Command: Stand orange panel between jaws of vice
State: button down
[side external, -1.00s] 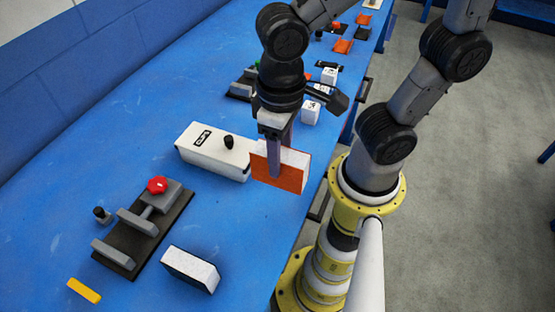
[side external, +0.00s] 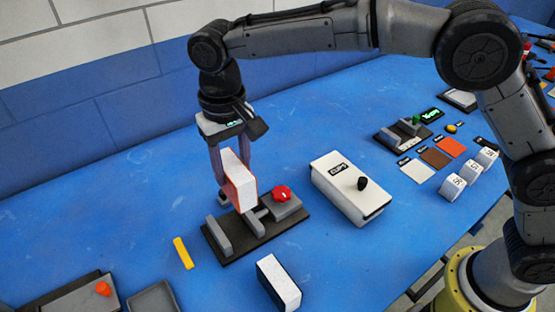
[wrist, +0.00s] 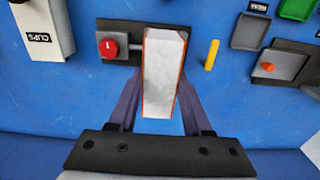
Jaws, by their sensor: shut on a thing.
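My gripper (side external: 234,184) is shut on the orange panel (side external: 241,182), a thick slab with orange faces and a white speckled edge. The panel is upright, above or just at the vice (side external: 262,238). The vice has a dark base, two grey jaws and a red knob (side external: 281,193). The panel's lower edge overlaps the inner jaw in the side view, and I cannot tell if it is between the jaws. In the wrist view the panel (wrist: 163,75) hides much of the vice; the red knob (wrist: 108,47) shows on the left.
A white clips box (side external: 350,187) with a black knob stands right of the vice. A white block (side external: 279,282) stands in front. A yellow strip (side external: 183,253) lies left of the vice. Blue table behind the vice is clear.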

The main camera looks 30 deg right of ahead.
send_over(236, 232)
notch_tip(236, 232, down, 5)
jog(key=shift+f, duration=2.8)
jog(key=shift+f, duration=0.25)
jog(key=shift+f, duration=0.35)
jog(key=shift+f, duration=1.5)
grip_release()
dwell(0.4)
